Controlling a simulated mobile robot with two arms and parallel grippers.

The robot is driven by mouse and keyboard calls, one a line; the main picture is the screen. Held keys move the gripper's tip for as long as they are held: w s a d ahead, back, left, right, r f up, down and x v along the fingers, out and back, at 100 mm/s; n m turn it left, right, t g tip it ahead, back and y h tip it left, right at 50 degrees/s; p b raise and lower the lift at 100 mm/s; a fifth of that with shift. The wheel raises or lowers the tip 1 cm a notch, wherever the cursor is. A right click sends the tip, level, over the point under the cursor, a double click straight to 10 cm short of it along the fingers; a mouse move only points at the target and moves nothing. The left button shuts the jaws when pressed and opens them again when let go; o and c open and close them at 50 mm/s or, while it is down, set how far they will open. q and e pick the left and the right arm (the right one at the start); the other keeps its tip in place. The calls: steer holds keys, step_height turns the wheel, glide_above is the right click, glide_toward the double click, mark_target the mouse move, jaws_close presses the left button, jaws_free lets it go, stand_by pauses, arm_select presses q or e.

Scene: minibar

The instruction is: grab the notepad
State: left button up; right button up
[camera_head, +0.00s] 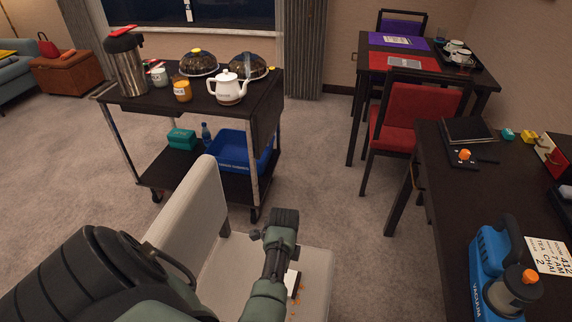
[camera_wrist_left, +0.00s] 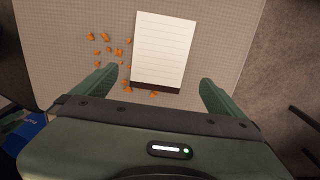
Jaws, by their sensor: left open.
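The notepad (camera_wrist_left: 163,48) is white with ruled lines and a dark band along one short edge. It lies on the light chair seat (camera_wrist_left: 225,30). My left gripper (camera_wrist_left: 160,80) is open and empty in the left wrist view, with one finger on each side of the notepad's dark-banded end. In the head view my left gripper (camera_head: 282,222) is over the chair seat and hides most of the notepad (camera_head: 292,283). I cannot tell the height between the fingers and the pad. My right gripper is not in view.
Several orange crumbs (camera_wrist_left: 103,51) lie on the seat beside the notepad. The chair's backrest (camera_head: 190,215) rises left of my arm. A dark cart (camera_head: 240,115) stands behind. A desk with a blue vacuum (camera_head: 497,265) is at right. Carpet (camera_head: 345,225) between is clear.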

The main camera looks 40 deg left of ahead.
arm_select(q)
steer(key=f, duration=0.3)
steer(key=shift+s+d+f+b, duration=0.1)
steer(key=shift+s+f+b, duration=0.1)
steer(key=shift+b, duration=0.2)
step_height(320, 180, down, 2)
steer(key=shift+f+b, duration=0.2)
steer(key=shift+b, duration=0.1)
steer(key=shift+f, duration=0.4)
steer(key=c, duration=1.4)
steer(key=shift+o, duration=0.2)
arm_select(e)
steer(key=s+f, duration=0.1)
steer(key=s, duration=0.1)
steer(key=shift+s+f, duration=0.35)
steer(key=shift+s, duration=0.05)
arm_select(q)
steer(key=shift+r, duration=0.1)
